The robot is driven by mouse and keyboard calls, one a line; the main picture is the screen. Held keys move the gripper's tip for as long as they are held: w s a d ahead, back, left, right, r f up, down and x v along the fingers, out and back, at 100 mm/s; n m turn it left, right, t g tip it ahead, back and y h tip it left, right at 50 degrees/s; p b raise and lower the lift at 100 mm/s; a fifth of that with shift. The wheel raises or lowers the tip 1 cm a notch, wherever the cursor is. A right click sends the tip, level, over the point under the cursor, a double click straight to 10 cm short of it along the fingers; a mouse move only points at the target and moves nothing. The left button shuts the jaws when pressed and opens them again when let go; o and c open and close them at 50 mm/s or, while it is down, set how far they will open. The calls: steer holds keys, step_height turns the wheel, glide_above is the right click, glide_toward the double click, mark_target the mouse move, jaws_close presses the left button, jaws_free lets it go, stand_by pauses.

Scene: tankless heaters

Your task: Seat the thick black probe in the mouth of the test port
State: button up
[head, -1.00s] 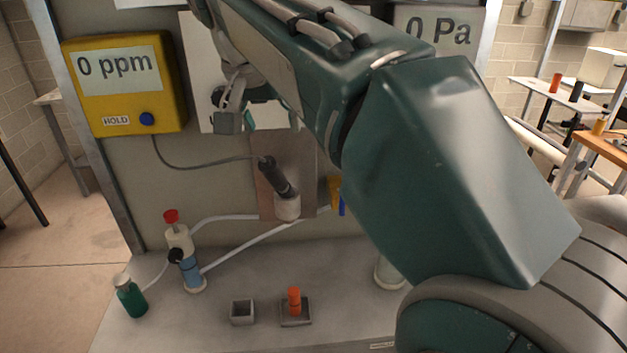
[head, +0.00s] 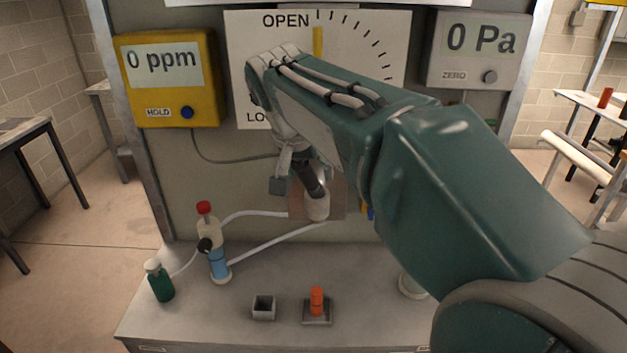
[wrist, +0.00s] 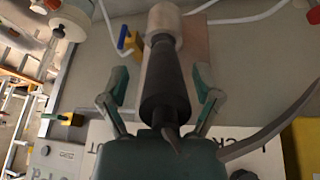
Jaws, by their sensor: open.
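The thick black probe (head: 312,180) leans at a tilt, its lower end at a white cylindrical fitting (head: 316,208) on a brownish plate of the panel. I cannot tell how deep its end sits, or whether this fitting is the test port. In the wrist view the probe (wrist: 165,90) runs between the two fingers of my gripper (wrist: 160,86), towards the white fitting (wrist: 165,24). The fingers are open, one on each side of the probe, with gaps visible. In the head view my gripper (head: 294,176) is at the probe's upper part, partly hidden by my arm.
A cable runs from the yellow meter (head: 170,85) towards the probe. On the bench are a green bottle (head: 160,282), a red-capped blue column (head: 218,260) with white tubes, a grey square cup (head: 263,308) and an orange piece (head: 317,300) on a grey base.

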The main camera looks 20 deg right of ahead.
steer(key=shift+w+a+f, duration=0.1)
steer(key=shift+a+f, duration=0.15)
steer(key=shift+a, duration=0.35)
steer(key=shift+d, duration=0.5)
jaws_close()
steer(key=shift+a, duration=0.1)
steer(key=shift+r, duration=0.1)
